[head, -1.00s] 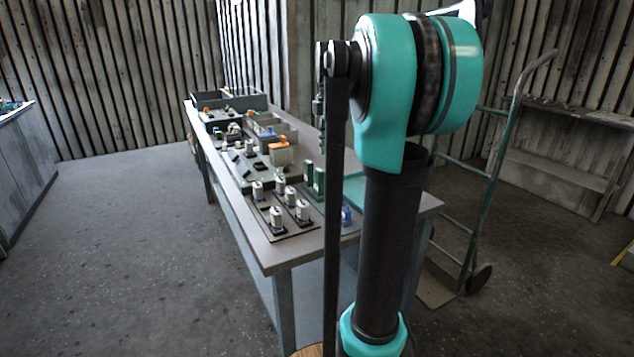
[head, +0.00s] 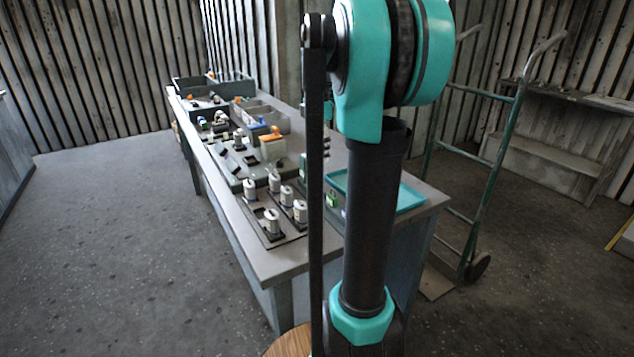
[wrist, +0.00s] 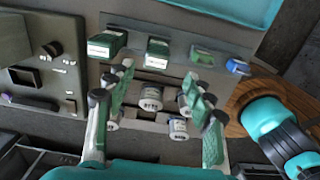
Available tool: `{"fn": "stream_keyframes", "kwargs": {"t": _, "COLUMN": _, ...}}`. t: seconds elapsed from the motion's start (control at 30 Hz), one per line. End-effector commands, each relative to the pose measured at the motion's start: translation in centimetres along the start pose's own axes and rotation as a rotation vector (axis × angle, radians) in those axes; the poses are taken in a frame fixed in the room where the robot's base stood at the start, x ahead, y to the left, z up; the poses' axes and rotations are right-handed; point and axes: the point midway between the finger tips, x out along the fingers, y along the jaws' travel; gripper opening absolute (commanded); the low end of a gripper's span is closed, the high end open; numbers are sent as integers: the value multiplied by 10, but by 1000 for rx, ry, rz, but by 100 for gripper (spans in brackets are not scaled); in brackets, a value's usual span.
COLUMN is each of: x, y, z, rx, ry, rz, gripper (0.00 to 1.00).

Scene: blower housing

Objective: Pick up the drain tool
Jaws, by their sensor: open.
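I cannot tell for sure which object is the drain tool. Candidates stand on the workbench (head: 262,262): several white cylinders with dark caps on a dark plate (head: 272,236), one of them at the front (head: 271,222). In the wrist view a white cylinder (wrist: 151,98) lies below and between the fingers of my gripper (wrist: 157,78). My gripper is open and empty, its green-padded fingers spread above the cylinders. Two green boxes (wrist: 107,42) (wrist: 157,52), a smaller green piece (wrist: 202,56) and a blue piece (wrist: 237,66) sit in a row beyond. My arm hides much of the gripper in the head view.
A teal tray (head: 410,198) lies at the bench's right end. A grey panel with small parts (wrist: 40,60) is beside the cylinders. An orange-topped box (head: 272,146) and grey bins (head: 230,90) stand farther back. A green hand truck (head: 505,140) is at right. Floor at left is clear.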

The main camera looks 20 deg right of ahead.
Motion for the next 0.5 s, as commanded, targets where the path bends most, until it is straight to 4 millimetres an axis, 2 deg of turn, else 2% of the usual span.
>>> {"fn": "stream_keyframes", "kwargs": {"t": 0.1, "x": 23, "y": 1, "z": 0, "rx": 0, "ry": 0, "rz": 0, "gripper": 53}}
{"fn": "stream_keyframes", "kwargs": {"t": 0.2, "x": 37, "y": 1, "z": 0, "rx": 0, "ry": 0, "rz": 0, "gripper": 53}}
{"fn": "stream_keyframes", "kwargs": {"t": 0.5, "x": 58, "y": 3, "z": 1, "rx": 0, "ry": 0, "rz": 0, "gripper": 53}}
